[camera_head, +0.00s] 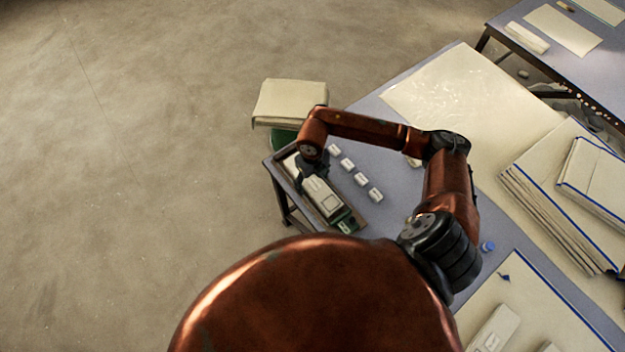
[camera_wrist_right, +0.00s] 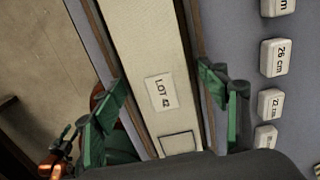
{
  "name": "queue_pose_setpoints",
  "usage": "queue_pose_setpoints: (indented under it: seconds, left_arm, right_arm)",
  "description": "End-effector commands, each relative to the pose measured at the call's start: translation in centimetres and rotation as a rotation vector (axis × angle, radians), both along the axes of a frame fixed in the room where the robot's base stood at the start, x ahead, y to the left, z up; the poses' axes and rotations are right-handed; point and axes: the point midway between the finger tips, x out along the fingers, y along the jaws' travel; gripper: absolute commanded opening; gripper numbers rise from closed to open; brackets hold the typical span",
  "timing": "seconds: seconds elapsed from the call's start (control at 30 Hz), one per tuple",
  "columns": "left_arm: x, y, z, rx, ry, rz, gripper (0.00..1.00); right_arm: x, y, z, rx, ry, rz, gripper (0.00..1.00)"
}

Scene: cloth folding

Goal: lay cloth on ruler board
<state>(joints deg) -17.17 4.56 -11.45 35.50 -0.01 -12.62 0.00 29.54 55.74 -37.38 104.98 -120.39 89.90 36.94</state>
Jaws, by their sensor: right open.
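A wood-edged board (camera_wrist_right: 203,42) lies along the table's left edge; it also shows in the head view (camera_head: 273,166). A long cream strip or panel (camera_wrist_right: 140,40) lies between its rims, with a "LOT 42" label and a printed square. I cannot tell whether it is cloth. My right gripper (camera_head: 309,184) is over the board. In the right wrist view its green fingers (camera_wrist_right: 163,80) are spread on either side of the strip, with nothing held. A folded cream cloth (camera_head: 290,100) rests on a green stand beyond the table.
Small white blocks (camera_head: 347,164) with centimetre labels stand in a row beside the board. A large cream sheet (camera_head: 460,85) and stacked sheets (camera_head: 555,205) cover the table's right side. A blue cap (camera_head: 488,246) lies nearer. Open floor (camera_head: 130,150) is at left.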

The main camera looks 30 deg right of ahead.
Motion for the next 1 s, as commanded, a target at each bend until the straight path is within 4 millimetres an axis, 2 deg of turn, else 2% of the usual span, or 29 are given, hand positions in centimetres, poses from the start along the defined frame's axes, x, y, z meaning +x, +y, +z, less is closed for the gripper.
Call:
queue_pose_setpoints:
  seconds: [0.17,0.5,0.7,1.0]
  left_arm:
    - [0.1,0.0,0.3,0.0,-0.001,0.0,0.4]
    - [0.3,0.0,1.0,0.0,-0.005,0.0,0.4]
    - [0.3,0.0,1.1,0.0,-0.006,0.0,0.4]
    - [0.3,0.0,1.2,0.0,-0.006,0.0,0.4]
  right_arm:
    - [0.1,0.0,1.3,0.0,-0.002,0.001,0.68]
    - [0.1,0.0,8.2,-0.001,-0.005,0.001,0.68]
    - [0.1,0.0,11.2,0.0,-0.003,0.0,0.68]
    - [0.0,0.0,12.3,0.001,0.0,0.0,0.68]
